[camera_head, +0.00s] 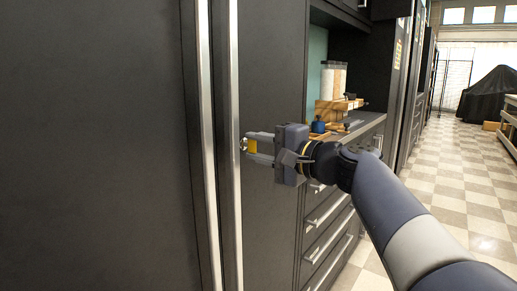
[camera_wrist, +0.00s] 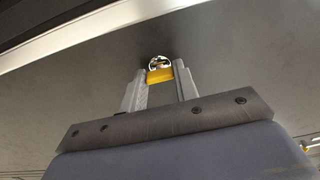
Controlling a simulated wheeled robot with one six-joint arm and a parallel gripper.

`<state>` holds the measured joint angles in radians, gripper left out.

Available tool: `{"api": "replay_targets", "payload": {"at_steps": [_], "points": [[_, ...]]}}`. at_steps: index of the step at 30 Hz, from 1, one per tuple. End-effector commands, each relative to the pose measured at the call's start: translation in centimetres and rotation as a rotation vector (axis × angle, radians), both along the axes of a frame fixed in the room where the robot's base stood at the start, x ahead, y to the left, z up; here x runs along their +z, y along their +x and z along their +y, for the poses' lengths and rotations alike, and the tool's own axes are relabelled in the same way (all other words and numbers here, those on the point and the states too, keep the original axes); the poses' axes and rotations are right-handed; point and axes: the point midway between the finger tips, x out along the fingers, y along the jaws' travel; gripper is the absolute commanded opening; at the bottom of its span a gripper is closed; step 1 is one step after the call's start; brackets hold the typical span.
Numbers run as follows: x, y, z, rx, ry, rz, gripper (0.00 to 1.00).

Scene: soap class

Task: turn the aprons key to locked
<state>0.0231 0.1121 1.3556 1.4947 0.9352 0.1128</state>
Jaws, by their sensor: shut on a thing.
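The aprons key is a small piece with a yellow head (camera_wrist: 160,75), set in a round silver lock (camera_wrist: 159,62) on a dark cabinet door (camera_head: 272,80). My gripper (camera_head: 258,148) reaches the door from the right, and its two fingers are shut on the yellow key head. In the wrist view, my gripper (camera_wrist: 161,82) has one finger on each side of the yellow head. In the head view, the lock (camera_head: 243,144) shows at the fingertips, close to the long silver handle. The exact angle of the key is too small to tell. No label is readable.
Two long vertical silver handles (camera_head: 233,220) run beside the lock. To the right, a counter (camera_head: 369,125) holds wooden boxes (camera_head: 330,112), a dark blue object (camera_head: 318,127) and white rolls, above several drawers (camera_head: 325,225). The checkered floor (camera_head: 450,180) is open farther right.

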Motion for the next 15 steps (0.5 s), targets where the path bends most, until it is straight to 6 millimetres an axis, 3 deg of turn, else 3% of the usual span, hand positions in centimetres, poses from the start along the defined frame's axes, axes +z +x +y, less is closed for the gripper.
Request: {"api": "replay_targets", "payload": {"at_steps": [3,4,11,15], "points": [[-0.07,-0.01,0.02,0.001,-0.003,0.000,0.00],[-0.07,-0.01,0.02,0.001,-0.003,0.000,0.31],[-0.04,0.00,0.01,0.001,-0.001,0.000,0.50],[-0.03,0.00,0.01,0.000,-0.001,0.001,0.51]]}}
